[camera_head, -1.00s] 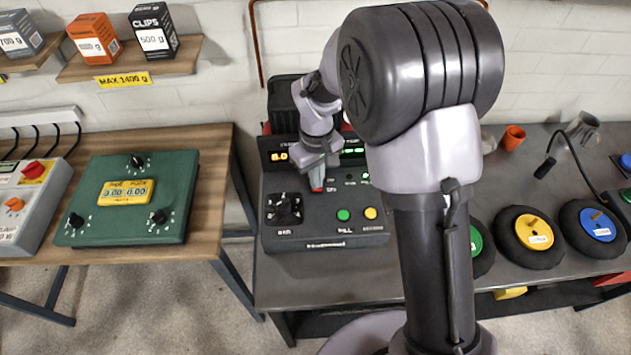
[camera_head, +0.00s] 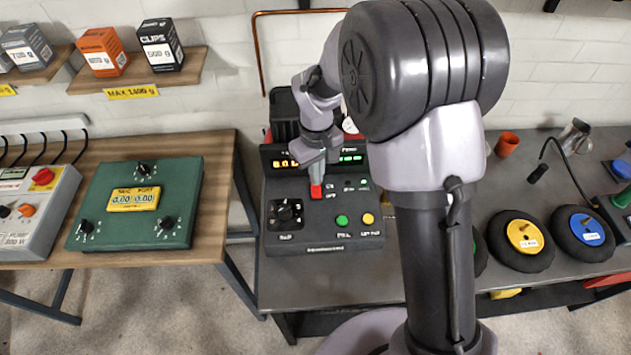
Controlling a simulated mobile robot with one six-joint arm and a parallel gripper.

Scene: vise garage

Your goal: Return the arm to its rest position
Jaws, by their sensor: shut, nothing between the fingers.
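My arm rises through the middle of the picture, and its large dark joint hides part of the back wall and bench. My gripper (camera_head: 316,170) points down over the dark control box (camera_head: 325,240) on the grey bench. It is shut and holds nothing. Just below its tips is a red switch (camera_head: 316,192) beside the on/off labels. I cannot tell whether the tips touch the switch. The display on the box is lit, orange at left and green at right.
Left is a wooden bench (camera_head: 215,180) with a green meter box (camera_head: 135,203) and a grey supply unit (camera_head: 35,215). A shelf (camera_head: 140,78) holds small boxes. Right are a yellow-centred wheel (camera_head: 522,240), a blue-centred one (camera_head: 585,230), an orange cup (camera_head: 507,144) and a bent lamp (camera_head: 560,150).

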